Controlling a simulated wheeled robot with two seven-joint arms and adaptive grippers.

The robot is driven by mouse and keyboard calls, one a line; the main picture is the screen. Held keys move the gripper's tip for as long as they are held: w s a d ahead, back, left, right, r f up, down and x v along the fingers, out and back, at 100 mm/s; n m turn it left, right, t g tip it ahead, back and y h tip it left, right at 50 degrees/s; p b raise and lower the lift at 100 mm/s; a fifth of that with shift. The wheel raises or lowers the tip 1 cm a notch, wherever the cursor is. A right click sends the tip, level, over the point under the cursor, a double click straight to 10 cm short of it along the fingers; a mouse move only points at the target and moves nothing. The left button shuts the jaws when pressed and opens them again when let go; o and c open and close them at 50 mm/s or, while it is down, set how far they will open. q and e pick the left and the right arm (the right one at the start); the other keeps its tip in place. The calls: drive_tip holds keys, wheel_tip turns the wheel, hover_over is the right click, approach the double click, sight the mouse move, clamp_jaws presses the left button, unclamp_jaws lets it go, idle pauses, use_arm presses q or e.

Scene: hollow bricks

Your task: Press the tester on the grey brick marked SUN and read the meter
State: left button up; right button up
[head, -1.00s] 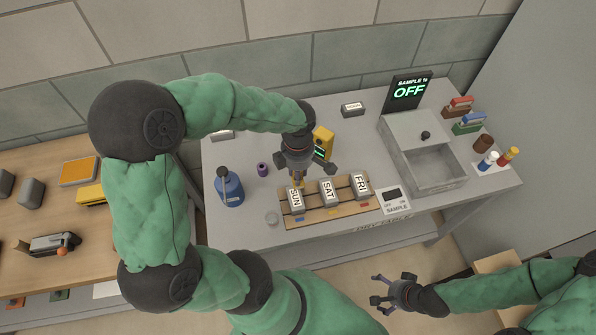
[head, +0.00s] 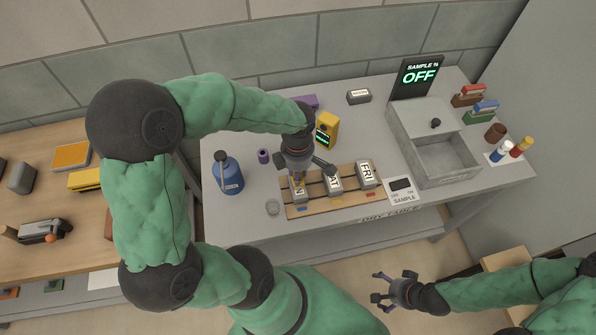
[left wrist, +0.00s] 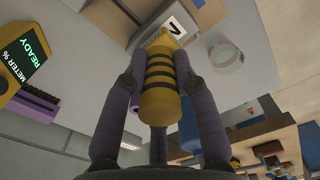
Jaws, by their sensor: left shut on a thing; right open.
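My left gripper (head: 297,176) is shut on the yellow tester with black bands (left wrist: 160,75). The tester points down at the grey SUN brick (head: 299,196), the leftmost on the wooden rack, and its label is mostly covered. In the left wrist view the tester's tip lies over the brick's white label (left wrist: 178,24); I cannot tell whether it touches. The yellow meter (head: 328,128) stands behind the rack; in the left wrist view its screen (left wrist: 30,58) reads READY. My right gripper (head: 382,291) is open and empty, in front of the table.
Grey bricks SAT (head: 334,184) and FRI (head: 367,173) stand beside SUN on the rack (head: 318,207). A blue bottle (head: 228,174) and a clear dish (head: 273,208) are to the left. A sample switch (head: 401,190), grey box (head: 450,160) and OFF sign (head: 419,76) are right.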

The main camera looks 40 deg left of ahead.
use_arm(q)
drive_tip(key=shift+f+b, duration=0.45)
drive_tip(key=shift+b, duration=0.15)
idle(2.6)
drive_tip(key=shift+r+p, duration=2.4)
drive_tip(key=shift+r, duration=1.2)
drive_tip(key=shift+w, duration=0.15)
drive_tip(key=shift+w+d+f+m, duration=0.1)
drive_tip(key=shift+w+d+m, duration=0.1)
drive_tip(key=shift+w+m, duration=0.5)
drive_tip(key=w+d+f+m, duration=0.1)
drive_tip(key=w+d+m, duration=0.2)
drive_tip(key=w+m, duration=0.2)
drive_tip(key=w+d+f+m, duration=0.1)
drive_tip(key=w+d+m, duration=0.3)
drive_tip(key=m, duration=0.7)
drive_tip(key=w+d+f+m+b, duration=0.1)
drive_tip(key=w+d+m, duration=0.2)
drive_tip(key=w+m, duration=0.3)
drive_tip(key=shift+w+d+m, duration=0.35)
drive_tip(key=shift+m, duration=0.55)
